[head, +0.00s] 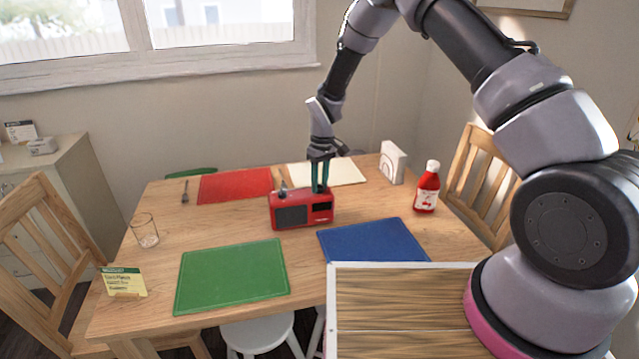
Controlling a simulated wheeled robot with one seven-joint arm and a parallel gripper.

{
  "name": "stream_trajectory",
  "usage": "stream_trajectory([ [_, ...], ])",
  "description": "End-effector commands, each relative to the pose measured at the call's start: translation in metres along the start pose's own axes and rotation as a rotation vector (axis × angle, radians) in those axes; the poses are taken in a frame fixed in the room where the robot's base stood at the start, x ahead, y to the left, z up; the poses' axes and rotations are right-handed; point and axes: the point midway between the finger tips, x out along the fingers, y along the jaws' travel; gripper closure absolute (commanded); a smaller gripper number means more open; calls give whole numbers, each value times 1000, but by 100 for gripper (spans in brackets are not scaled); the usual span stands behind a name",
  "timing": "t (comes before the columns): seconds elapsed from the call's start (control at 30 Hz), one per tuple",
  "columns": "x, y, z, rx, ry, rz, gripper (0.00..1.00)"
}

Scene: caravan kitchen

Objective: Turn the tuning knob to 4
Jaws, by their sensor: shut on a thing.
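A red radio (302,207) stands upright on the wooden table, with a dark speaker grille on its left and a small dark display on its upper right front. My gripper (320,187) points straight down onto the right part of the radio's top. Its teal fingers are shut on the tuning knob there, which they hide. A small grey part (283,188) sticks up at the radio's top left. The knob's marks and its setting are too small or hidden to read.
Around the radio on the table (160,220) lie a red mat (235,185), a cream mat (335,172), a green mat (232,275) and a blue mat (373,245). A red bottle (427,190) and a white napkin holder (392,162) stand right; a glass (145,231) stands left.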

Motion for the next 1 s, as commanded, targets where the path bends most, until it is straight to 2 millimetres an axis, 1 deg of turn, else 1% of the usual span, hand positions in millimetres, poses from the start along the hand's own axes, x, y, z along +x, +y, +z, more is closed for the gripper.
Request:
stream_trajectory([
  [1.0,0,-1,2,960,66,1,100],
])
